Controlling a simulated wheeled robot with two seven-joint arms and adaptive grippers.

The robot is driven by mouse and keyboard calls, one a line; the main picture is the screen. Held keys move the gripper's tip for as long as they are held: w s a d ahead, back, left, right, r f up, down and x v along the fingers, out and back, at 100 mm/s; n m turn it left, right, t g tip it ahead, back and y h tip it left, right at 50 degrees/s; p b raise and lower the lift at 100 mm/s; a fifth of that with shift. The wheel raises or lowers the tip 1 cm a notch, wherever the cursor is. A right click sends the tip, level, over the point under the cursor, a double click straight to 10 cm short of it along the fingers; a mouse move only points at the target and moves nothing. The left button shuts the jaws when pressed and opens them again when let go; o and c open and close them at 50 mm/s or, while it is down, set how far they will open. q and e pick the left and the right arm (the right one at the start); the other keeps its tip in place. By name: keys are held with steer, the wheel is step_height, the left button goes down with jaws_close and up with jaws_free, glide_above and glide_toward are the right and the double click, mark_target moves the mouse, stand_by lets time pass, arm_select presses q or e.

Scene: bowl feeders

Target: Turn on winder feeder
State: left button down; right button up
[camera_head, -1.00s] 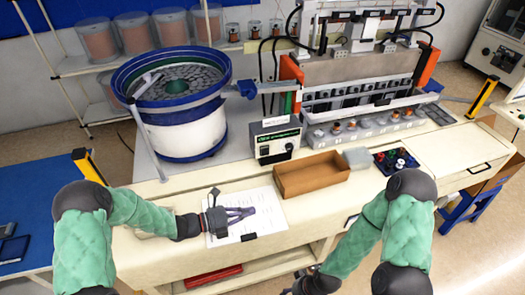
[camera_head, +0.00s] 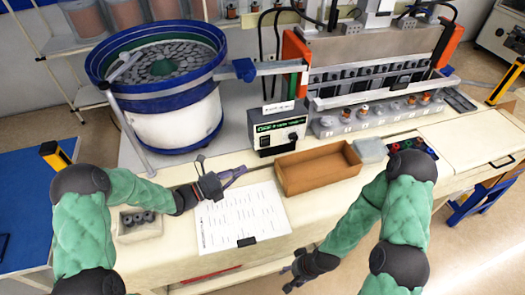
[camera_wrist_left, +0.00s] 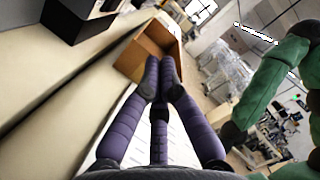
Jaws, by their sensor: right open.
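My right gripper (camera_head: 288,279) is open and empty, low in front of the bench.
A brown open box (camera_head: 281,184) stands right of the paper sheet (camera_head: 225,228). A clear container (camera_head: 370,150) and a tray with dark and red parts (camera_head: 408,150) are farther right.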

mark_target(265, 143)
arm_select(q)
steer(key=shift+w+f+b, duration=0.3)
steer(key=shift+f+b, duration=0.25)
steer(key=shift+f, duration=0.4)
arm_select(e)
steer(key=shift+w+f, duration=0.3)
steer(key=shift+f, duration=0.65)
arm_select(q)
steer(key=shift+r, duration=0.1)
steer(key=w+d+r+b, duration=0.1)
steer(key=w+d+r, duration=0.1)
steer(key=w+d, duration=0.5)
steer(key=shift+w+d+r, duration=0.15)
steer(key=shift+w+d, duration=0.1)
steer(key=shift+w, duration=0.55)
arm_select(e)
steer(key=shift+f, duration=0.55)
